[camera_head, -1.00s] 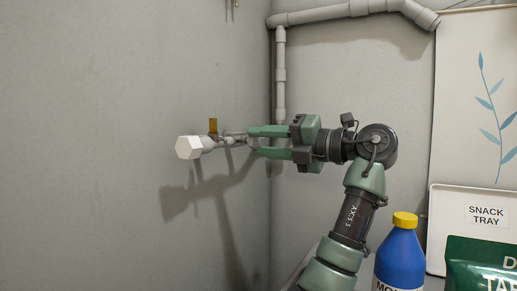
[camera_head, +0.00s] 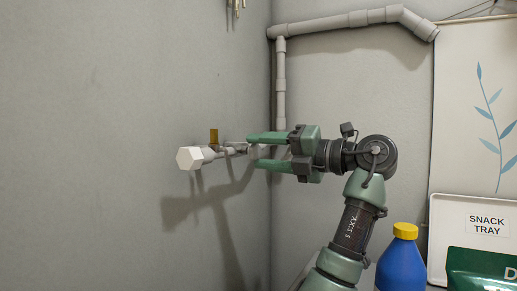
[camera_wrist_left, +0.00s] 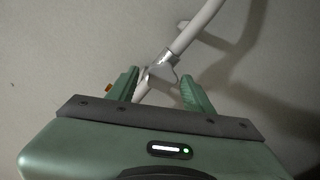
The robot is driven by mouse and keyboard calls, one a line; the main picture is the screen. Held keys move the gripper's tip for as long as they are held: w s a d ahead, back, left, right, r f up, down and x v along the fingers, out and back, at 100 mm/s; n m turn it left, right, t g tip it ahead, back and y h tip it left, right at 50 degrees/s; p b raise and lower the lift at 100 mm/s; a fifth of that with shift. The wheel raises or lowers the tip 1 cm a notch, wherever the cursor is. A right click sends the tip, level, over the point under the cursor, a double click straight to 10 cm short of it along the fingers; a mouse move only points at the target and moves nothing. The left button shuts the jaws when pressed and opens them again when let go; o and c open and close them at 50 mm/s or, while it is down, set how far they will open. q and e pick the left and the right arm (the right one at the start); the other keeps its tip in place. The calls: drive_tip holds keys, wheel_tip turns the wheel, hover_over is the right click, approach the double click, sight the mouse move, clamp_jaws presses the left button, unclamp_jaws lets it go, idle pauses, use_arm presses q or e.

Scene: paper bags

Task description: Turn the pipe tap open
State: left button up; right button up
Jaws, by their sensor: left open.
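A pipe tap (camera_head: 222,153) stands out near the grey left wall, with a white hexagonal end (camera_head: 189,158) and a small brown-yellow piece (camera_head: 213,136) upright on top. My left gripper (camera_head: 252,151) is at the tap's right end, with its green fingers open one above the other. In the left wrist view, the pale pipe (camera_wrist_left: 197,27) runs down to a metallic joint (camera_wrist_left: 160,72) between the open fingers of the gripper (camera_wrist_left: 158,82). I cannot tell whether the fingers touch it. My right gripper is not in view.
A grey wall pipe (camera_head: 281,75) runs down the corner behind my gripper. At the lower right are a blue bottle with a yellow cap (camera_head: 402,262), a snack tray (camera_head: 449,212) and a green bag (camera_head: 480,270).

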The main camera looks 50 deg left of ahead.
use_arm(q)
drive_tip(key=m+p, duration=0.1)
drive_tip(key=m, duration=0.4)
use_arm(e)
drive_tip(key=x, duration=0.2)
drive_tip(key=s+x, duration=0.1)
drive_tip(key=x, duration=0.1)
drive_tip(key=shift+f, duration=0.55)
use_arm(q)
drive_tip(key=shift+w, duration=0.15)
